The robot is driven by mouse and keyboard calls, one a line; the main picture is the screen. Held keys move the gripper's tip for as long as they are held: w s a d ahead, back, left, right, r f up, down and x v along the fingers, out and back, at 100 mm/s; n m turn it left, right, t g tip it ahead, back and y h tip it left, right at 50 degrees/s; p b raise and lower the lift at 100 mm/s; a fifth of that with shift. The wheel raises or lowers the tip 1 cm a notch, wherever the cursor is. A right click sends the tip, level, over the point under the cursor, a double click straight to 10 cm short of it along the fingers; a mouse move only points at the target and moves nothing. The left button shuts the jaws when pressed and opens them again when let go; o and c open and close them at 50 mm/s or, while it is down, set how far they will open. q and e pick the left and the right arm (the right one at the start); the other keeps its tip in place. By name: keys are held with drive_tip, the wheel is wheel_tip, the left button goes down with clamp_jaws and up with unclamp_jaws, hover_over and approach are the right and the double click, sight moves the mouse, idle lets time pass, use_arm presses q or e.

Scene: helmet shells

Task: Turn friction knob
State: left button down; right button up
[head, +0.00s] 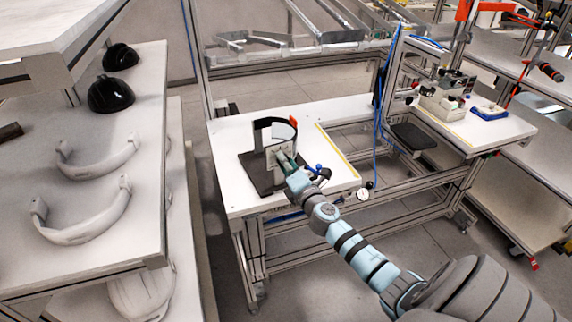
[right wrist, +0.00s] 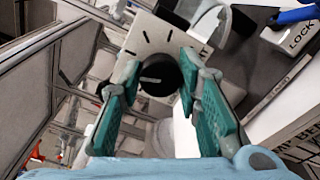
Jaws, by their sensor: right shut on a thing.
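The friction knob (right wrist: 158,76) is a round black dial with a light pointer line, on a pale plate (right wrist: 135,47) with black tick marks. In the right wrist view it sits between the green finger pads of my right gripper (right wrist: 157,95), which is closed on it. In the head view the right gripper (head: 288,164) reaches the front of a dark stand (head: 253,171) on the white table; the knob itself is hidden or too small there. A curved black band with a clear visor (head: 284,134) stands on that fixture. My left gripper is not in view.
The white table (head: 232,135) has free room around the stand. A blue-handled item (head: 318,169) lies just right of my gripper. A shelf at left holds black helmet shells (head: 110,94) and white curved bands (head: 85,215). A second workbench (head: 470,127) stands at right.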

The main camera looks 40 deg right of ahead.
drive_tip(key=shift+m, duration=1.7)
drive_tip(key=o, duration=1.1)
drive_tip(key=shift+o, duration=0.2)
drive_tip(key=shift+s, duration=0.1)
drive_tip(key=v, duration=1.2)
